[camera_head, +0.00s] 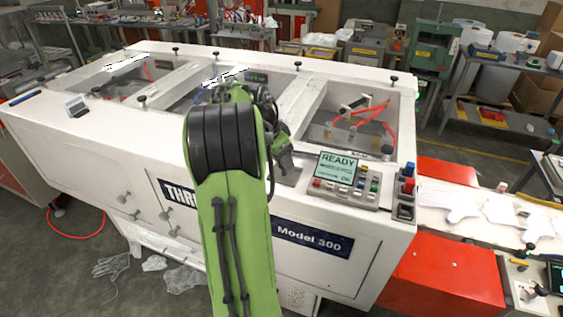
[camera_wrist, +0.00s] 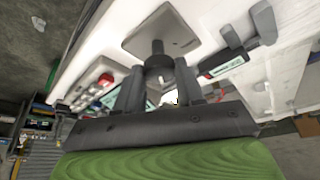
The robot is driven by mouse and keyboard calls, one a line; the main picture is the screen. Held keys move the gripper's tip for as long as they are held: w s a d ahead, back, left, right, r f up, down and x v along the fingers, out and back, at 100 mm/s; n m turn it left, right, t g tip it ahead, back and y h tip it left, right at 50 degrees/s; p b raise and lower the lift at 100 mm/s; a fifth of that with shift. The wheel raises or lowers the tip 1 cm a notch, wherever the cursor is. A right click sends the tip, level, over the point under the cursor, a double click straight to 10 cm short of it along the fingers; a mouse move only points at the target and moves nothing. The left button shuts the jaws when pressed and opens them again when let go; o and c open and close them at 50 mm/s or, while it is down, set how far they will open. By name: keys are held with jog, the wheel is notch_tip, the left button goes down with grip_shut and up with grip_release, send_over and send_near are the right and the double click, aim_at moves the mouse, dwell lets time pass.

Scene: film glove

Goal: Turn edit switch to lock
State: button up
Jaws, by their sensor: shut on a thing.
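The edit switch shows in the wrist view as a dark round knob (camera_wrist: 158,66) on a short stem, standing out from a grey square plate (camera_wrist: 172,25). My gripper (camera_wrist: 160,78) is shut on this knob, with one finger on each side of it. In the head view my gripper (camera_head: 284,160) is at the machine's top front edge, left of the READY display (camera_head: 337,167). There the knob is hidden behind my gripper, and only part of its grey plate (camera_head: 290,177) shows. I cannot read any switch marking or tell which position the knob is in.
The white machine (camera_head: 100,135) fills the middle, with several framed openings. A button panel (camera_head: 345,193) sits right of my gripper, with a red and blue switch box (camera_head: 406,190) at the corner. Red-handled tools (camera_head: 365,112) lie in the right opening.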

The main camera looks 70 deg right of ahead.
jog(key=n+b, duration=0.1)
jog(key=n+t+h+b, duration=0.1)
jog(key=n, duration=0.1)
jog(key=shift+s+f+n, duration=0.1)
jog(key=shift+s+n, duration=0.1)
jog(key=shift+n, duration=0.1)
jog(key=n+t+b, duration=0.1)
jog(key=n, duration=0.2)
jog(key=shift+s+n+t+b, duration=0.1)
jog(key=shift+n+t+b, duration=0.2)
jog(key=shift+t, duration=0.1)
jog(key=n, duration=0.2)
jog(key=n+t+p, duration=0.1)
jog(key=n, duration=0.1)
jog(key=shift+s+r+n+t, duration=0.15)
jog(key=shift+r+n+t, duration=0.05)
jog(key=shift+n+t, duration=0.1)
jog(key=shift+n+t+y+p, duration=0.55)
jog(key=shift+n+p, duration=0.25)
jog(key=shift+n, duration=0.9)
jog(key=shift+f, duration=0.1)
jog(key=o, duration=1)
jog(key=shift+o, duration=0.2)
jog(key=shift+s, duration=0.1)
